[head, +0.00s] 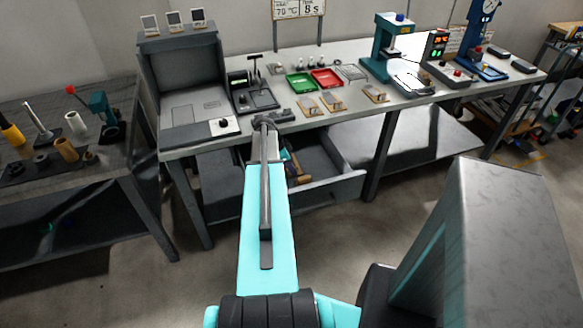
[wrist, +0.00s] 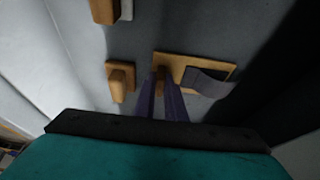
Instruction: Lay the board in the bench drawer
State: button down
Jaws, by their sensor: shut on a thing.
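My gripper (wrist: 162,84) is shut on the upright wooden grip of a tan board (wrist: 190,65) in the wrist view. A dark grey flap-like piece (wrist: 208,84) lies across the board's right part. The bench drawer (head: 338,186) is pulled out under the bench's left half, beside my arm. Tan wood (head: 301,178) shows in it just right of my arm; I cannot tell whether this is the held board. Whether the held board touches the surface below is unclear.
Two more wooden pieces (wrist: 120,80) stand left of the held board in the wrist view. Small boards (head: 333,101) lie along the bench's front edge, near green (head: 300,82) and red (head: 326,79) trays. The drawer's right part looks clear.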

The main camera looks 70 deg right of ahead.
jog(key=shift+f, duration=0.15)
jog(key=c, duration=1.8)
grip_release()
jog(key=shift+b+v, duration=1.3)
jog(key=shift+v, duration=4.85)
jog(key=shift+s, duration=0.1)
